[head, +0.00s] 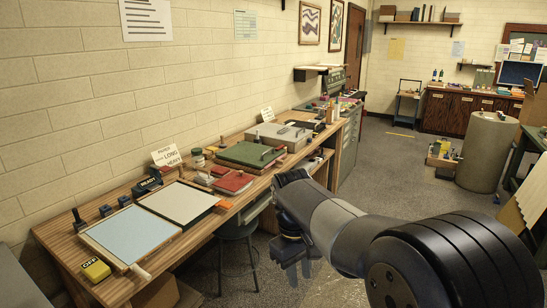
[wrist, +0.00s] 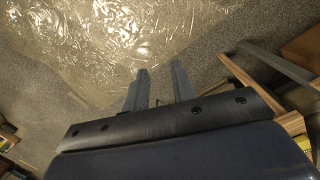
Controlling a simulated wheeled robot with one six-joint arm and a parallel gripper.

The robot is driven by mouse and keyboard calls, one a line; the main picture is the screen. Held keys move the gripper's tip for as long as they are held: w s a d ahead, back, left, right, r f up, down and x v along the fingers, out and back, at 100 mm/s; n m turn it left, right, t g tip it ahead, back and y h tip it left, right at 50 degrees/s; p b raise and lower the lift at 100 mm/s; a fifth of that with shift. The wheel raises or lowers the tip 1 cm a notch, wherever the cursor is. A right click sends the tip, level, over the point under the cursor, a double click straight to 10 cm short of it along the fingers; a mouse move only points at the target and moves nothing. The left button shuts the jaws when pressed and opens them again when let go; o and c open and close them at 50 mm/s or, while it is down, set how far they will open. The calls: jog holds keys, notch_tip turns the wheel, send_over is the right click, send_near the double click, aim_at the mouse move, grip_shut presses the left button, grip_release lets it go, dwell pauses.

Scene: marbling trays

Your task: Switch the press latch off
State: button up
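I cannot pick out the press latch for certain. A grey flat press-like box (head: 267,143) with small levers on top sits on the workbench. A green flat block (head: 250,155) with a small upright handle is in front of it, and a smaller red one (head: 231,182) is nearer. A yellow block marked OFF (head: 96,269) lies at the bench's near end. My gripper (head: 299,268) hangs beside the bench over the floor, right of the trays. In the wrist view its two fingers (wrist: 158,88) are apart with nothing between them.
The wooden workbench (head: 63,244) runs along the left wall, carrying a pale blue tray (head: 128,235) and a white tray (head: 179,203). A dark stool (head: 236,232) stands against its front. A large drum (head: 486,152) stands at right.

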jog(key=w+a+f+n, duration=0.1)
jog(key=a, duration=0.1)
jog(key=w+a+f, duration=0.1)
jog(key=w+a, duration=0.1)
jog(key=w+a+f+n+g+h, duration=0.1)
jog(key=a, duration=0.2)
jog(key=shift+w+f+n, duration=0.1)
jog(key=shift+w+n, duration=0.2)
jog(key=shift+w, duration=0.1)
grip_shut()
